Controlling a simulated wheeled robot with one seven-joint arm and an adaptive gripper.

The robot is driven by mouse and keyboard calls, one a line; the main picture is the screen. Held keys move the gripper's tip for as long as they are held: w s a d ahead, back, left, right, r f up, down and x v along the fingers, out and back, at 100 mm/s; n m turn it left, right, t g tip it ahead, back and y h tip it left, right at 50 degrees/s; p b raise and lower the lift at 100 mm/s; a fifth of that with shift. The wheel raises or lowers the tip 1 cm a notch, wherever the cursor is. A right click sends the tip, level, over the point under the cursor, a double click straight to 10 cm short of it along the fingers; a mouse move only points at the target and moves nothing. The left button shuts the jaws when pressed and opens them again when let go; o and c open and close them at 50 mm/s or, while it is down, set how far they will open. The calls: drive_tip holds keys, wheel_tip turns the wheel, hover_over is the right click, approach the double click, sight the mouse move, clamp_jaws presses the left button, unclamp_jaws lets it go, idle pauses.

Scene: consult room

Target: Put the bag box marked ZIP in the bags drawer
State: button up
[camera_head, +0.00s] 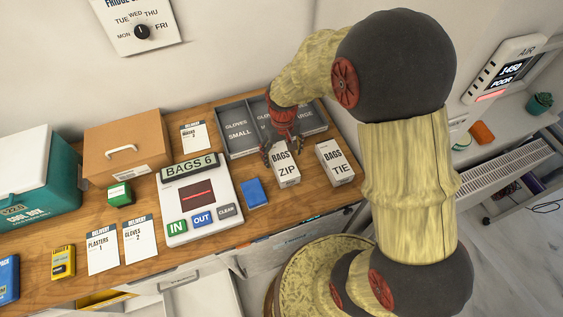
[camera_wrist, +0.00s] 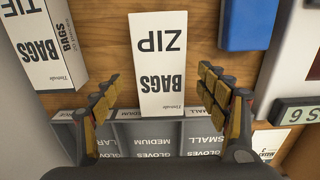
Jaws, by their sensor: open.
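The white bag box marked ZIP (camera_head: 285,169) stands on the wooden counter in front of the grey glove tray. In the wrist view the ZIP box (camera_wrist: 158,62) lies between and ahead of my open fingers. My gripper (camera_head: 281,150) is at the box's back end, open, with a finger on either side and gaps to the box in the wrist view (camera_wrist: 163,105). The similar box marked TIE (camera_head: 335,163) stands to its right. Drawer fronts (camera_head: 290,240) show below the counter edge; I cannot tell which is the bags drawer.
The glove tray (camera_head: 236,129) stands behind the ZIP box. A blue block (camera_head: 254,193) and a white BAGS 6 device (camera_head: 195,232) with buttons are to the left. Delivery cards (camera_head: 103,250), a cardboard box (camera_head: 128,143) and a teal cool box (camera_head: 38,180) stand further left.

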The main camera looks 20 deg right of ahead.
sight(282, 159)
wheel_tip(282, 159, down, 5)
drive_tip(key=shift+r+b, duration=0.15)
drive_tip(key=shift+b, duration=0.25)
drive_tip(key=shift+c, duration=0.7)
drive_tip(key=c, duration=1.4)
drive_tip(key=shift+w+r, duration=0.1)
drive_tip(key=shift+r, duration=0.1)
